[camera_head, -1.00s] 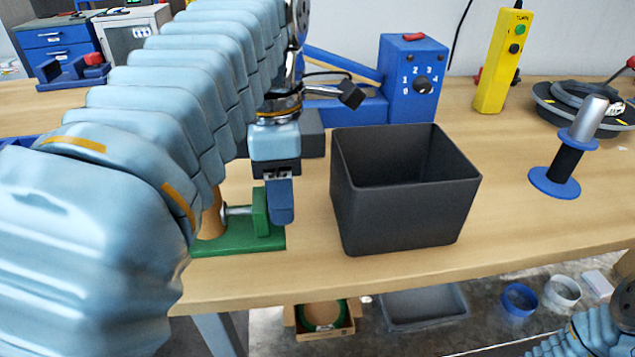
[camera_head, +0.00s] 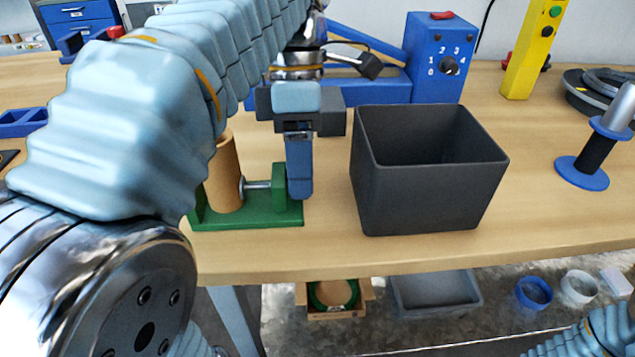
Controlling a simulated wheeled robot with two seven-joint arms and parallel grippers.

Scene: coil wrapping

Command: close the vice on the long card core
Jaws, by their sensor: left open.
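The green vice (camera_head: 262,215) stands near the front edge of the table. The tan card core (camera_head: 226,178) stands upright in it, its left side partly hidden by my left arm. A metal screw (camera_head: 256,185) runs from the vice's right-hand block to the core. My left gripper (camera_head: 300,192) points down at the right end of the vice, close against the green block; I cannot tell whether it touches. Its jaws are open, one finger hiding the other. My right arm shows only as a sleeve at the bottom right corner; its gripper is out of view.
A black open bin (camera_head: 428,190) stands just right of the left gripper. Behind are a blue control box (camera_head: 440,62) and a yellow button box (camera_head: 534,48). A blue-flanged spindle (camera_head: 592,155) stands at right. Bare table lies between bin and spindle.

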